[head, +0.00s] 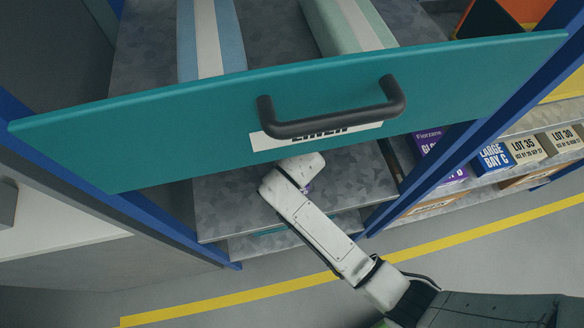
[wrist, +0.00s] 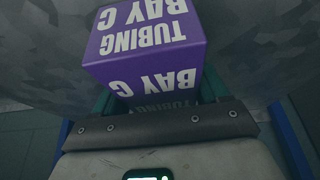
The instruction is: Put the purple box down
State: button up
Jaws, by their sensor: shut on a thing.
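The purple box (wrist: 150,42), with white "TUBING BAY C" lettering upside down in the picture, fills the upper middle of the wrist view. My gripper (wrist: 160,95) is shut on it, with its dark green fingers partly hidden around the box. A grey mottled shelf (head: 225,205) lies around and below my gripper there. I cannot tell whether the box touches the shelf.
The teal drawer front (head: 180,125) with a dark handle (head: 330,122) hangs over my arm. Blue posts (head: 425,185) flank the shelf.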

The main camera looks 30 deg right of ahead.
jog(key=shift+f, duration=0.2)
jog(key=o, duration=1.2)
jog(key=shift+s+d+r, duration=0.1)
jog(key=shift+s+r, duration=0.05)
jog(key=shift+r, duration=0.3)
jog(key=v, duration=0.7)
jog(key=shift+n+g, duration=0.7)
jog(key=shift+g, duration=0.2)
jog(key=s+d, duration=0.2)
jog(key=s, duration=0.1)
jog(key=s+d, duration=0.2)
jog(key=s, duration=0.1)
jog(key=s+d+f, duration=0.1)
jog(key=s+d, duration=0.2)
jog(key=s, duration=0.1)
jog(key=shift+n+g+y, duration=0.6)
jog(key=shift+n+g, duration=0.1)
jog(key=shift+n, duration=0.2)
jog(key=s, duration=0.3)
jog(key=s+d, duration=0.1)
jog(key=s, duration=0.6)
jog(key=shift+s+d+r, duration=0.15)
jog(key=shift+s+r, duration=0.2)
